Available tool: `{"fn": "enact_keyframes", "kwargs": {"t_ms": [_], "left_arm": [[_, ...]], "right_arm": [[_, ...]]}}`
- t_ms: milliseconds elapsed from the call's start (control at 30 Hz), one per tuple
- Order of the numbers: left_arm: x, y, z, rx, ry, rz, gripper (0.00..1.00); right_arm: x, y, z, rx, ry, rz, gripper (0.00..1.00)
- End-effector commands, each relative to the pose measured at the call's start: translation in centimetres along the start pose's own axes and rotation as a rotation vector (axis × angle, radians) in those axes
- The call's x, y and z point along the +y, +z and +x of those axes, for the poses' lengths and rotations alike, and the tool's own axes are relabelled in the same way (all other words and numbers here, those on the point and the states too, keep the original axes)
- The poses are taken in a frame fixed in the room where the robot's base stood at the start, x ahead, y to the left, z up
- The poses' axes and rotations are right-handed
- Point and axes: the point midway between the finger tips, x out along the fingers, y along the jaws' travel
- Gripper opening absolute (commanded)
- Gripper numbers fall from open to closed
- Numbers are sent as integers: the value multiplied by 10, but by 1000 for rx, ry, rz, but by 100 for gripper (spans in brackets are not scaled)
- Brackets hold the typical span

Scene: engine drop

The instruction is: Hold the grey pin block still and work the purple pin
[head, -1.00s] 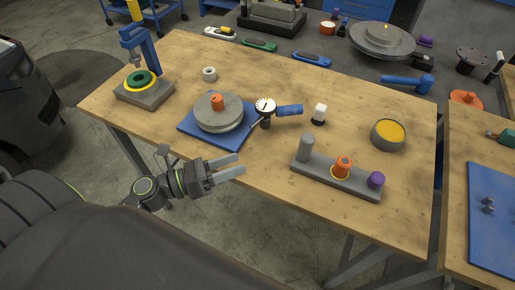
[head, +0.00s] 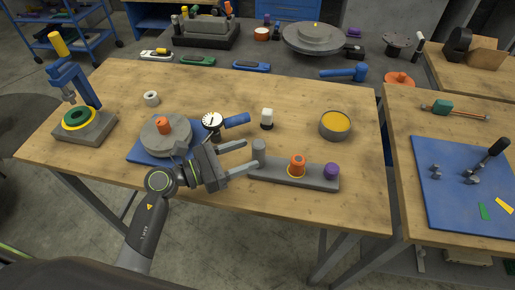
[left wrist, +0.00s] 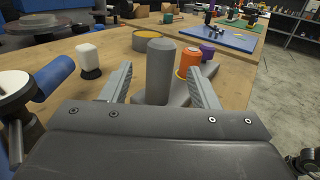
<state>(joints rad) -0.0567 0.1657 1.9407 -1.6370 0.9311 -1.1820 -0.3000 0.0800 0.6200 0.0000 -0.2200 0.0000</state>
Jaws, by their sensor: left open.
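The grey pin block (head: 318,182) lies near the front edge of the wooden table in the head view. It bears a grey pin (head: 259,146) at its left end, an orange pin (head: 297,163) with a yellow ring in the middle, and the purple pin (head: 331,171) at its right end. My left gripper (head: 246,158) is open just left of the block, its fingers pointing at the grey pin. In the left wrist view, the grey pin (left wrist: 161,70) stands between and beyond the open fingers; the purple pin (left wrist: 207,52) is behind the orange one. My right gripper is not in view.
A grey disc (head: 160,136) on a blue plate, a dial gauge (head: 212,121) with a blue handle and a white-capped bottle (head: 267,118) stand close to my left gripper. A bowl with yellow contents (head: 336,125) sits behind the block. Table right of the block is clear.

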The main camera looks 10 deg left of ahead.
Motion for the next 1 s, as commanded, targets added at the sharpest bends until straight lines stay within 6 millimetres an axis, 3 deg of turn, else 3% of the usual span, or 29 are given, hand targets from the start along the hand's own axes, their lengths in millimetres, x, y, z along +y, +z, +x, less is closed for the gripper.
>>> {"fn": "enact_keyframes", "kwargs": {"t_ms": [100,300,700,1000], "left_arm": [[0,1,21,-5,-1,-2,55],[0,1,43,-2,0,-1,55],[0,0,48,0,0,-1,55],[0,0,48,0,0,-1,16]], "right_arm": [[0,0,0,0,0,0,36],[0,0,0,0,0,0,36],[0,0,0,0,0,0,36],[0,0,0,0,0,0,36]]}}
